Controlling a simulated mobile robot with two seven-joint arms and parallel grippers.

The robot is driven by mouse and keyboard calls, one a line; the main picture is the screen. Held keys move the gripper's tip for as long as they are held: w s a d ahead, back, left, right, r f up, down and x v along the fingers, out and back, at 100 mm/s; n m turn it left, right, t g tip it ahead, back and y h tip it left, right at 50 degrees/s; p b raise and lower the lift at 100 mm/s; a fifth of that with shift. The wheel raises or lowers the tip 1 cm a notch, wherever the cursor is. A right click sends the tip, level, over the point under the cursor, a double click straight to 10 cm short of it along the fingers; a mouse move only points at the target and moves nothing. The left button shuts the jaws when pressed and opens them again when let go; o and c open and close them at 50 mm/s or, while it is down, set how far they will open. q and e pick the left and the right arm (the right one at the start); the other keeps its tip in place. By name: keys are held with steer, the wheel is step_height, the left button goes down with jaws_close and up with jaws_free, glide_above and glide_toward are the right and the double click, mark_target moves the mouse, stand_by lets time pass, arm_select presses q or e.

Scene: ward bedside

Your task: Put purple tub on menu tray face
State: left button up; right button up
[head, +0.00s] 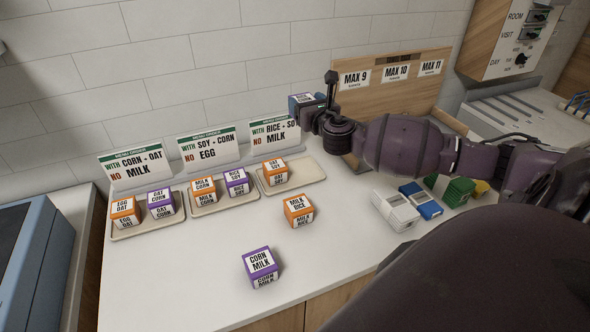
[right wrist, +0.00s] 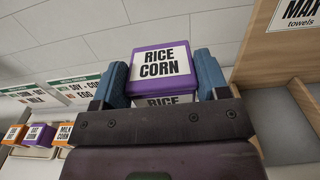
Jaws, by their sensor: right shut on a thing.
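My right gripper (head: 316,107) is shut on a purple tub (right wrist: 160,66) labelled RICE CORN, held between its two blue fingers. In the head view it is raised by the wall at the right edge of the right menu card (head: 270,140), which reads WITH RICE - SO, NO MILK, partly covered. The right tray (head: 306,180) below holds one orange tub (head: 275,172). The middle tray (head: 222,203) holds an orange tub and a purple tub (head: 236,182). The left tray (head: 150,227) holds an orange tub and a purple tub (head: 160,204). My left gripper is out of view.
A purple CORN MILK tub (head: 262,267) and an orange MILK RICE tub (head: 298,211) stand loose on the white counter. White, blue, green and yellow packs (head: 397,210) lie under my right arm. A wooden MAX 9, 10, 11 rack (head: 385,101) stands behind it.

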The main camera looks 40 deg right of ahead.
steer(key=shift+w+d, duration=0.15)
steer(key=shift+d, duration=0.45)
steer(key=b, duration=0.2)
glide_above(306, 174)
step_height(306, 174, down, 14)
step_height(306, 174, down, 2)
steer(key=shift+f, duration=0.1)
step_height(306, 174, down, 3)
steer(key=shift+f+b, duration=0.1)
steer(key=shift+b, duration=0.3)
steer(key=shift+f, duration=0.25)
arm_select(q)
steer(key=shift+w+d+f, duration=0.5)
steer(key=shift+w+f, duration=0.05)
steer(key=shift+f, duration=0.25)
